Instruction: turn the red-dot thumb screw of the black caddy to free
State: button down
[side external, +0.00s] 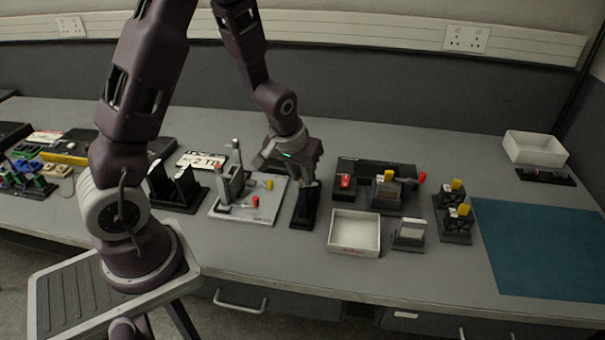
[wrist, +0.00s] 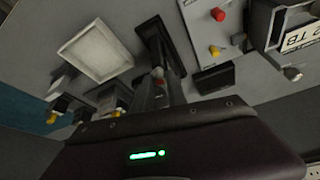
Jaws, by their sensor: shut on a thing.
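The black caddy, a narrow dark stand (side external: 303,212), is on the bench just below my gripper (side external: 309,182). In the wrist view its dark base (wrist: 152,38) runs away from the fingers. A small red spot of the thumb screw (wrist: 157,72) shows right at the fingertips of my gripper (wrist: 160,82). My gripper points down over the caddy and is shut on the screw. The fingers hide most of the screw, so its turn angle cannot be told. In the side view the screw is hidden.
A light grey plate (side external: 226,212) with a post and red and yellow knobs stands close to the left. A white open tray (side external: 340,250) is close at the front right. A dark rack (side external: 405,170) with red and yellow parts lies right. A teal mat (side external: 545,250) is clear.

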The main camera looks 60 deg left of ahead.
jog(key=m+h, duration=0.1)
jog(key=m, duration=0.2)
jog(key=m+h, duration=0.1)
jog(key=m, duration=0.1)
jog(key=shift+a+m+t, duration=0.2)
jog(key=shift+m+t, duration=0.1)
jog(key=shift+m, duration=0.1)
dwell(0.4)
jog(key=c, duration=1.3)
grip_release()
jog(key=v, duration=0.7)
jog(key=shift+s+r, duration=0.1)
